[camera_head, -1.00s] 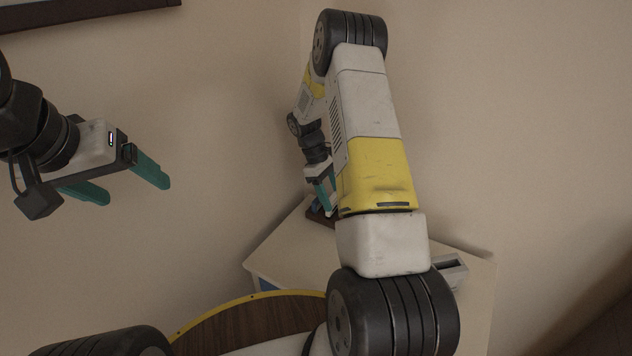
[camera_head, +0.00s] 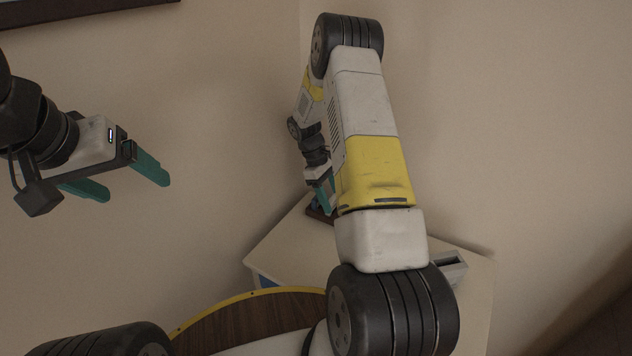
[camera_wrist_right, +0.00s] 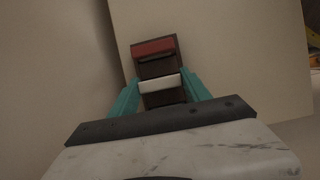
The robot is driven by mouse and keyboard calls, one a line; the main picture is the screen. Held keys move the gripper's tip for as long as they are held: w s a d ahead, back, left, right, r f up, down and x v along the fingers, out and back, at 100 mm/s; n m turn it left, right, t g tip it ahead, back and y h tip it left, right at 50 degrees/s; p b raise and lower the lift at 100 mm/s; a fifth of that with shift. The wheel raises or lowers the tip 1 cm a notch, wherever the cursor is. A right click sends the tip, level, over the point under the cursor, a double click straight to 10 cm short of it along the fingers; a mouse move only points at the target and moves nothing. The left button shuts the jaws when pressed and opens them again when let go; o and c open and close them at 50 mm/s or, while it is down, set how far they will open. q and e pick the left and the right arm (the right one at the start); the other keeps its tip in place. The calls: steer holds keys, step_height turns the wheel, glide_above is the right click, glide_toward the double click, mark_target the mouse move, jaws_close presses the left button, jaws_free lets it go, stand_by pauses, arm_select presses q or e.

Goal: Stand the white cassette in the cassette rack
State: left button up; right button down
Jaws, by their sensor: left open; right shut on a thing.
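The cassette rack (camera_wrist_right: 151,66) is dark brown and stands on a pale table; in the head view the rack (camera_head: 318,214) is partly hidden by my right arm. A red cassette (camera_wrist_right: 153,46) is in the rack's far end. The white cassette (camera_wrist_right: 160,83) lies across the rack's nearer part in the wrist view, between the teal fingers of my right gripper (camera_wrist_right: 160,92), which is shut on it. I cannot tell how deep it sits in its slot. My left gripper (camera_head: 128,180) is open and empty, in the air at the left, far from the rack.
The pale table (camera_head: 285,250) stands in the wall corner. A grey box-like thing (camera_head: 452,268) with a dark opening is at its right. A round wooden top with a yellow edge (camera_head: 240,318) is in front. My right arm covers much of the table.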

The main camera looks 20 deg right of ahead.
steer(key=shift+f, duration=0.2)
steer(key=shift+c, duration=2.1)
jaws_free()
steer(key=shift+r, duration=0.1)
steer(key=v, duration=0.7)
steer(key=shift+r, duration=0.25)
steer(key=shift+w+a, duration=0.1)
